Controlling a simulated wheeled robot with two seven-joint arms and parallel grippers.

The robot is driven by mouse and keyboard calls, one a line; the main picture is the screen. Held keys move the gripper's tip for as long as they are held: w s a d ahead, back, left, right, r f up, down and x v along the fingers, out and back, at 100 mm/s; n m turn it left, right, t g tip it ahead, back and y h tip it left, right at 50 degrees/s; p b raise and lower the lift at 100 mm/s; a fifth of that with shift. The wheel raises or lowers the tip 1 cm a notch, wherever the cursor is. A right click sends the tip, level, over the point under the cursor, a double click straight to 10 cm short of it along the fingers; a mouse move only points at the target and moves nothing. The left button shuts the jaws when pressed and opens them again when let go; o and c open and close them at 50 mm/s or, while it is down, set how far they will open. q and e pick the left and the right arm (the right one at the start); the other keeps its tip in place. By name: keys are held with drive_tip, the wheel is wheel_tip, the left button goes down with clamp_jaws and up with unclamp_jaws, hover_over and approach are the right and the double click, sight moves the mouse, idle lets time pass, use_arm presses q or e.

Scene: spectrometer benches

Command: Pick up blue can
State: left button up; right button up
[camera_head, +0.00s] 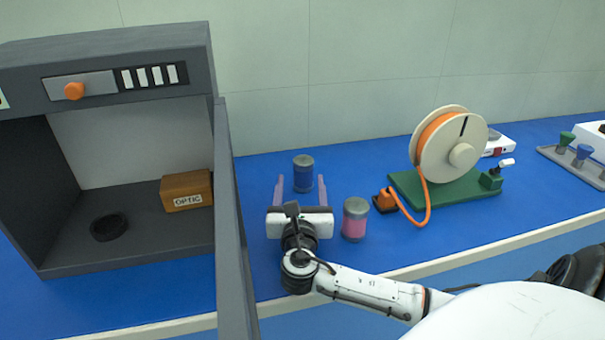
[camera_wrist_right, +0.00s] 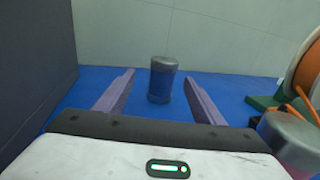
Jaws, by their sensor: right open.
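The blue can (camera_head: 303,175) stands upright on the blue bench top, with a grey lid. In the right wrist view the blue can (camera_wrist_right: 162,82) stands ahead, a little beyond the tips of the fingers and roughly midway between them. My right gripper (camera_head: 300,182) is open and empty, with its two purple fingers pointing at the can from the near side. The fingers also show in the right wrist view (camera_wrist_right: 160,84), one on each side of the can and apart from it. My left gripper is not in view.
A pink can (camera_head: 355,220) with a grey lid stands just right of my right gripper. A dark chamber with an open door (camera_head: 228,200) stands to the left, holding an orange box (camera_head: 186,190) and a black ring (camera_head: 109,228). An orange cable reel (camera_head: 447,147) stands on a green base to the right.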

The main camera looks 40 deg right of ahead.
sight(304, 173)
drive_tip(key=shift+s+d+x, duration=0.1)
drive_tip(key=shift+x, duration=1.3)
drive_tip(key=shift+s+d+x, duration=0.1)
drive_tip(key=shift+x, duration=1.3)
drive_tip(key=c, duration=1.2)
